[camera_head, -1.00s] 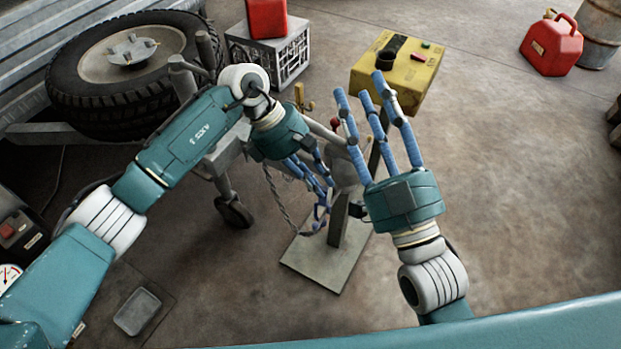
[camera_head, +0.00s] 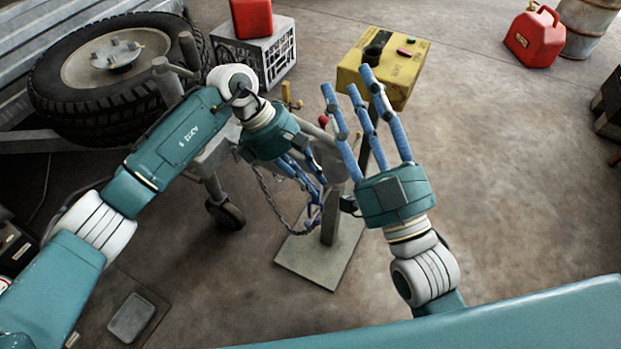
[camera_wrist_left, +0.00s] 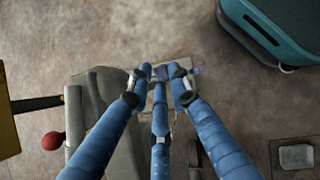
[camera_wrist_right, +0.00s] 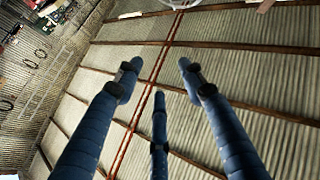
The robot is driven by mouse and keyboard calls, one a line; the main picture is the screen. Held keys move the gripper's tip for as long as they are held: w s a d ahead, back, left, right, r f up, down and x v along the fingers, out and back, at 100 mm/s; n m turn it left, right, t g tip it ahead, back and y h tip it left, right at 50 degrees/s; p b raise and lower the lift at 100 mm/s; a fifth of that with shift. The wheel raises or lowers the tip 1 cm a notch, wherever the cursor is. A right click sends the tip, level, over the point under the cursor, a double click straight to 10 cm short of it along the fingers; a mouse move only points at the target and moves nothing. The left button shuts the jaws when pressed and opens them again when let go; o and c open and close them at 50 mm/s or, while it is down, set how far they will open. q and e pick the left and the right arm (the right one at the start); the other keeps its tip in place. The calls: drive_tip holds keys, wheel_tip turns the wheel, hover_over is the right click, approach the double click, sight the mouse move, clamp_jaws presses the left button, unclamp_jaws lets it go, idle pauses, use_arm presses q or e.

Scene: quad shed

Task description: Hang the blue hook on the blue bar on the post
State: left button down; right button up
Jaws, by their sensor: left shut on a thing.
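My left gripper (camera_head: 310,192) points down and is shut on the blue hook (camera_head: 312,220), which is mostly hidden by the blue fingers. In the left wrist view the fingertips (camera_wrist_left: 160,76) meet, with a small blue-violet piece (camera_wrist_left: 195,70) beside them. A chain (camera_head: 270,195) hangs near the hook. The post (camera_head: 333,222) stands on a square plate (camera_head: 310,268), just right of the left fingers. I cannot pick out the blue bar among the fingers; whether the hook touches it is unclear. My right gripper (camera_head: 350,88) is open and empty, fingers pointing up.
A wheel (camera_head: 60,80) and trailer frame stand left, with a grey crate (camera_head: 262,55) behind. A red can (camera_head: 530,38) is far right.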

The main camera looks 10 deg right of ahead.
drive_tip(key=shift+s+r+t, duration=0.5)
drive_tip(key=shift+r, duration=0.3)
idle(0.4)
use_arm(q)
drive_tip(key=shift+b, duration=0.35)
use_arm(e)
drive_tip(key=shift+s+d+r+t+y, duration=0.15)
drive_tip(key=shift+s+r+t, duration=0.15)
drive_tip(key=shift+r, duration=0.2)
drive_tip(key=shift+s+a+r+t+y, duration=0.15)
drive_tip(key=shift+s+r+t, duration=0.1)
drive_tip(key=shift+r, duration=0.2)
drive_tip(key=shift+d, duration=0.1)
drive_tip(key=shift+s+r+t, duration=0.35)
drive_tip(key=shift+s, duration=0.2)
drive_tip(key=shift+s+d+r, duration=0.1)
drive_tip(key=shift+s+r, duration=0.05)
drive_tip(key=shift+r, duration=0.2)
drive_tip(key=shift+r+y, duration=0.1)
drive_tip(key=shift+y, duration=0.3)
use_arm(q)
drive_tip(key=shift+f+b, duration=0.25)
drive_tip(key=shift+b, duration=0.15)
use_arm(e)
drive_tip(key=shift+s+d+r+t, duration=0.1)
drive_tip(key=shift+s+r+t, duration=0.55)
drive_tip(key=shift+s, duration=0.25)
